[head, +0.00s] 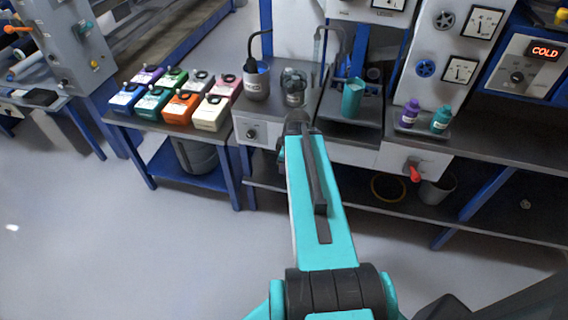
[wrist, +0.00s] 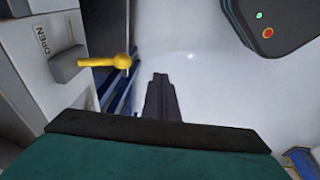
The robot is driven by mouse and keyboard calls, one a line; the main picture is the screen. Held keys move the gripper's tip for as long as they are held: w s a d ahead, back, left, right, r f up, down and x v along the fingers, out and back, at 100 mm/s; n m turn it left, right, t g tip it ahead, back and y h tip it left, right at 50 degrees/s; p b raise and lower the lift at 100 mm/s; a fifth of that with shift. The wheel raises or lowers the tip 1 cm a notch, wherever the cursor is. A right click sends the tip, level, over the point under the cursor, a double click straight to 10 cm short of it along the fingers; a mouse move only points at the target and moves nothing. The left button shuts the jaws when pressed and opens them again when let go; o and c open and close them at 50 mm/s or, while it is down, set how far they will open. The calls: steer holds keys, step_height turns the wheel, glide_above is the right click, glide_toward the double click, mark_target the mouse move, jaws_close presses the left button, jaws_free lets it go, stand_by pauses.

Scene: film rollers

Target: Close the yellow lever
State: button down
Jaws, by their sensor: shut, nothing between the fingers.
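The yellow lever (wrist: 107,62) shows in the wrist view, left of centre. It sticks out to the right from a grey mount on a pale panel (wrist: 33,72) marked "OPEN". My gripper (wrist: 160,78) is shut and empty in the middle of the wrist view. Its tips lie to the right of and a little below the lever in the picture, with a gap between them. In the head view my arm reaches toward the bench and its end hides the gripper. I cannot make out this yellow lever for sure there.
The bench (head: 345,150) carries a dark cup (head: 256,80), a glass jar (head: 293,88), a teal beaker (head: 352,98) and small bottles. Coloured boxes stand on a left table (head: 150,128). Blue frame posts (wrist: 130,85) lie beside the lever. The floor (head: 130,250) is clear.

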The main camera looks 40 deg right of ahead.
steer(key=shift+s+a+r+p, duration=0.25)
steer(key=shift+r+p, duration=0.2)
steer(key=shift+p, duration=0.75)
steer(key=shift+s+a+r+p, duration=0.1)
steer(key=shift+s+r+p, duration=0.25)
steer(key=shift+p, duration=0.85)
steer(key=r+p, duration=0.1)
steer(key=p, duration=0.1)
steer(key=s+a+r+p, duration=0.1)
steer(key=p, duration=0.1)
steer(key=shift+s+f+p, duration=0.1)
steer(key=shift+p, duration=0.2)
